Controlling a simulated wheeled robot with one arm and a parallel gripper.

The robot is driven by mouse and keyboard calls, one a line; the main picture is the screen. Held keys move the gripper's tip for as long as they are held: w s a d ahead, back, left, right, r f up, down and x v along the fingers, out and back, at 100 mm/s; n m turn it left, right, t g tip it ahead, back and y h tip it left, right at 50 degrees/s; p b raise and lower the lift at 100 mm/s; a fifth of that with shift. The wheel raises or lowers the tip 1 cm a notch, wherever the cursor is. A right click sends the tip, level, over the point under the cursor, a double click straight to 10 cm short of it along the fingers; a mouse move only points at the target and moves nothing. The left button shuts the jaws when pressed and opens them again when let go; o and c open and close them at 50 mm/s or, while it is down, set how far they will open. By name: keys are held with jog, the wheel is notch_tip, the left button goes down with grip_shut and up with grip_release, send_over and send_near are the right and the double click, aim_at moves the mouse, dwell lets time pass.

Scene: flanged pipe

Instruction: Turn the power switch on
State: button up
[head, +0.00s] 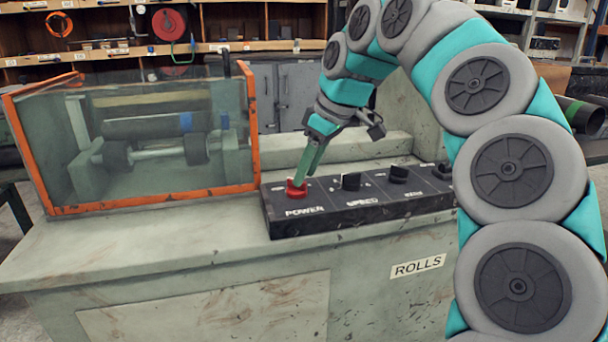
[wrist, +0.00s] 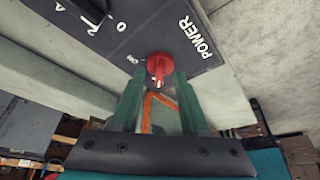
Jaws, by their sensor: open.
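The red power switch (head: 297,187) is a round knob with a raised ridge, above the white POWER label on the black control panel (head: 350,215). In the wrist view the red knob (wrist: 159,68) shows its ridge pointing down the picture, and a small ON mark lies to its left. My gripper (head: 304,178) reaches down to the knob from above. In the wrist view the green fingers of my gripper (wrist: 158,76) are apart, one on each side of the knob's lower part. I cannot tell whether they touch it.
Several black knobs sit to the right along the panel, the nearest (head: 351,181) above the SPEED label. A clear guard with an orange frame (head: 252,130) stands just left of the panel, over the rollers. The grey machine top (head: 130,245) in front is clear.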

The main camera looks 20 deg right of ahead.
jog(key=shift+x, duration=1)
jog(key=shift+c, duration=0.2)
grip_shut()
